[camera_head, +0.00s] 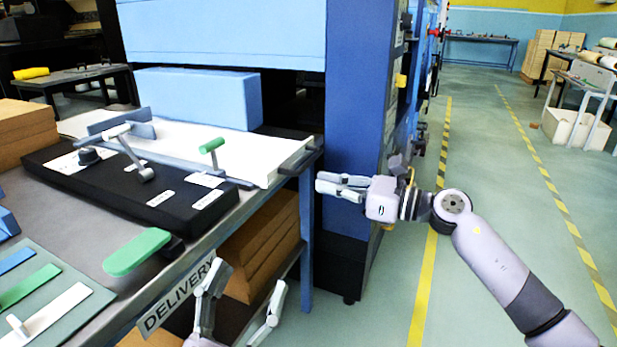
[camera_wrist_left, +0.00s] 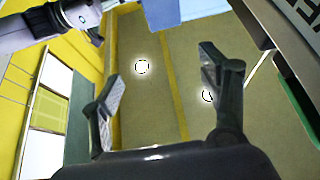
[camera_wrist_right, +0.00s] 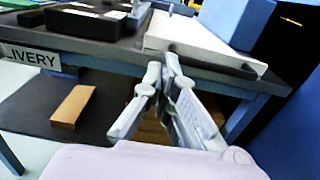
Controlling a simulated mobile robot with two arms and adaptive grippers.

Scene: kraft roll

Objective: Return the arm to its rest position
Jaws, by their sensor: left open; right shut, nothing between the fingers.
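My right gripper (camera_head: 342,187) is shut and empty. It hangs in the air in front of the blue machine, to the right of the bench's corner. In the right wrist view its fingers (camera_wrist_right: 168,95) are together, with the bench edge beyond them. My left gripper (camera_head: 240,305) is low at the bottom of the head view, beside the front edge of the bench. Its fingers are spread wide with nothing between them, as the left wrist view (camera_wrist_left: 165,105) also shows. The rest of the left arm is out of the head view.
The bench (camera_head: 190,262), marked DELIVERY, carries a black panel (camera_head: 120,190), a white sheet (camera_head: 255,155), a blue block (camera_head: 200,97) and a green paddle (camera_head: 137,251). The blue machine (camera_head: 355,100) stands behind my right gripper. Open floor (camera_head: 490,190) lies to the right.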

